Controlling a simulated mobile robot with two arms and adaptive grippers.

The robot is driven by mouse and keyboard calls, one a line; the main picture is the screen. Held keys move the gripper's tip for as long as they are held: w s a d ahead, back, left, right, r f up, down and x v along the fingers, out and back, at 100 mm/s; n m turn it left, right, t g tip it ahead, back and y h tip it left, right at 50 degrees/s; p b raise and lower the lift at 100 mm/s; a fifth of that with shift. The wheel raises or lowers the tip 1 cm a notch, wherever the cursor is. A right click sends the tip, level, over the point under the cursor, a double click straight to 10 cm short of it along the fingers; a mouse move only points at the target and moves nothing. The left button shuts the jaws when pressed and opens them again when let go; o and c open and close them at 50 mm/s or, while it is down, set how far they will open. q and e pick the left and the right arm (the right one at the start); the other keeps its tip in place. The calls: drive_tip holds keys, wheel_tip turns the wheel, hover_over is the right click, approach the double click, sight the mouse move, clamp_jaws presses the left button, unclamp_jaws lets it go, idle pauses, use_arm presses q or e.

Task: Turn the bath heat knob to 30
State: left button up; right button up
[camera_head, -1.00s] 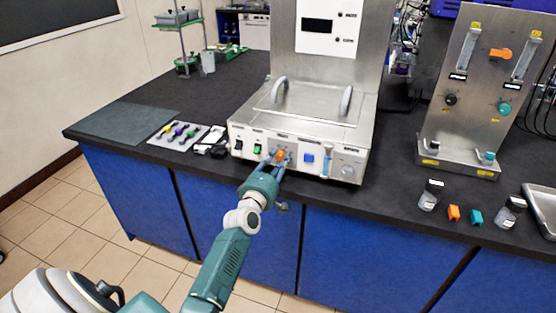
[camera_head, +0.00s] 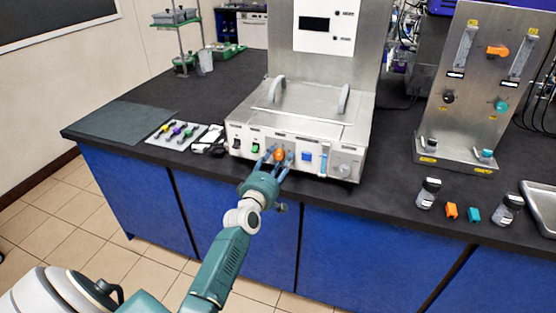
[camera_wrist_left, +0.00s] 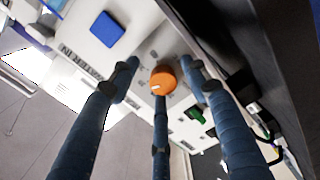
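The orange knob (camera_head: 279,154), taken as the bath heat knob, is on the front panel of the metal bath unit (camera_head: 329,138). My left gripper (camera_head: 273,161) faces it with its fingers spread. The left wrist view shows the round orange knob (camera_wrist_left: 163,81) between the spread fingers (camera_wrist_left: 166,74), with gaps on both sides. The third finger lies below the knob in that picture; I cannot tell whether it touches. A pale mark shows on the knob's edge. Its scale and setting are too small to read. My right gripper is not in view.
A green switch (camera_head: 255,146) is left of the knob; a blue square button (camera_head: 307,157) and a grey knob (camera_head: 345,169) are right. Small coloured tools (camera_head: 177,132) lie at the bench's left. Bottles and a second metal panel (camera_head: 470,120) stand at right.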

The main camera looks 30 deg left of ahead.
use_arm(q)
drive_tip(key=shift+s+a, duration=0.1)
drive_tip(key=shift+s, duration=0.1)
drive_tip(key=v, duration=1.1)
drive_tip(key=shift+s+d, duration=0.3)
